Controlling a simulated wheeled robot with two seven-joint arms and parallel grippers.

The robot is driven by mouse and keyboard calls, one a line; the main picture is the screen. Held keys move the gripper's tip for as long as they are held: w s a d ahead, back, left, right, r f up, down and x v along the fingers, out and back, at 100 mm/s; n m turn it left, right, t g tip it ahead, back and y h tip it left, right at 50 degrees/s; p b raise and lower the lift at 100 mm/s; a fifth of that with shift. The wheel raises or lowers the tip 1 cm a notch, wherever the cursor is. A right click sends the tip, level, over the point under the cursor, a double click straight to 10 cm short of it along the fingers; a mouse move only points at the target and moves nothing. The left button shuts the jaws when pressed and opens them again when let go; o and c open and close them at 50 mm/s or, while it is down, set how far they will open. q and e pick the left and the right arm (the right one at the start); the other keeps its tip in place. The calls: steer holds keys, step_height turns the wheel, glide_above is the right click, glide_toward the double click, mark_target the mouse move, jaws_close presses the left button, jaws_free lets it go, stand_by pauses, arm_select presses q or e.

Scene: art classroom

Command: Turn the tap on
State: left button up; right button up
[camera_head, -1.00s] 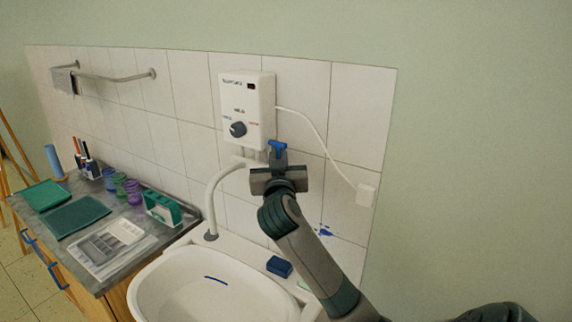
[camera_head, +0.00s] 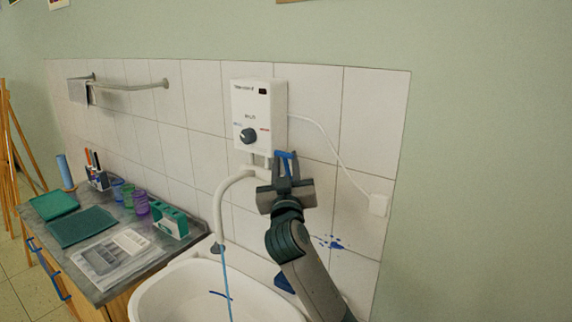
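The white tap has a curved spout (camera_head: 220,205) that reaches out over the basin. A thin blue stream of water (camera_head: 227,285) falls from its end. The tap's blue handle (camera_head: 285,155) is below the white water heater (camera_head: 259,112). My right gripper (camera_head: 286,170) points up at the handle from below. Its fingers look apart, one on either side of the handle, and they partly hide it. I cannot tell whether they touch it. My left gripper is out of view.
The white basin (camera_head: 180,290) is below the spout. At left is a counter (camera_head: 150,262) with cups, a teal holder, mats and a palette. A cable runs from the heater to a white wall box (camera_head: 379,205). The wall at right is clear.

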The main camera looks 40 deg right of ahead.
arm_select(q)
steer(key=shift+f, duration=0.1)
arm_select(e)
steer(key=shift+a+f, duration=0.1)
